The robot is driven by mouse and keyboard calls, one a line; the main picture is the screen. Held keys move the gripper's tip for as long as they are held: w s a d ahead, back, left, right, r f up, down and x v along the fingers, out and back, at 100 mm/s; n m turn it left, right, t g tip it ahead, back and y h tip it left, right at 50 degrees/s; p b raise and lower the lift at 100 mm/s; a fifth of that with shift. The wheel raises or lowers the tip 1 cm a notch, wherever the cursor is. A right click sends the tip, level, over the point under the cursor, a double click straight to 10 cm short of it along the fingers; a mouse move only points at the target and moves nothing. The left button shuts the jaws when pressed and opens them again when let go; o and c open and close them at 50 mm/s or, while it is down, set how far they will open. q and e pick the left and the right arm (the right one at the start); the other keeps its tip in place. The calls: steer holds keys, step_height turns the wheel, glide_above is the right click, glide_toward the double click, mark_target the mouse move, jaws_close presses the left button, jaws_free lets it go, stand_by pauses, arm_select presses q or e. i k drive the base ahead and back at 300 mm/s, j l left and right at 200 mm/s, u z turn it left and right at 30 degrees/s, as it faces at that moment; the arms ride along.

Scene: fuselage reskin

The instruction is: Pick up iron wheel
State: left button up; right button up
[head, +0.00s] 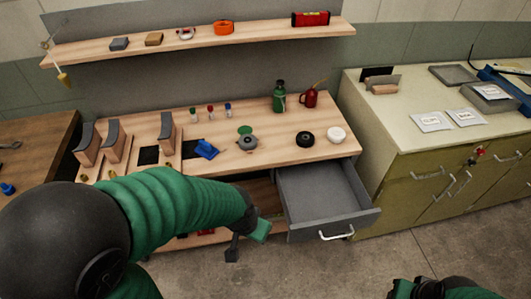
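No label marks the iron wheel. A grey round metal piece with a raised centre (247,143) lies on the wooden workbench, and a black wheel-like ring (305,138) lies to its right beside a white round piece (337,135). I cannot tell for sure which is the iron wheel. My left gripper (247,243) hangs in front of the bench, below the top and left of the open drawer. Its fingers look apart and empty, clear of all three round pieces. My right gripper (412,288) shows only partly at the bottom right edge, away from the bench.
A grey drawer (325,198) stands pulled out below the bench's right end. Behind the round pieces stand a green bottle (279,97) and a red oil can (309,97). A blue object (206,149) and small capped bottles (210,111) are to the left. A shelf (200,43) overhangs the back.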

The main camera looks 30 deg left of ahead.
mark_target(246, 142)
steer(key=i+j+u, duration=0.2)
steer(key=u, duration=0.2)
steer(key=i+j+u, duration=0.2)
steer(key=u, duration=0.2)
steer(key=i+j+u, duration=0.1)
steer(key=i+u, duration=0.3)
steer(key=k, duration=0.1)
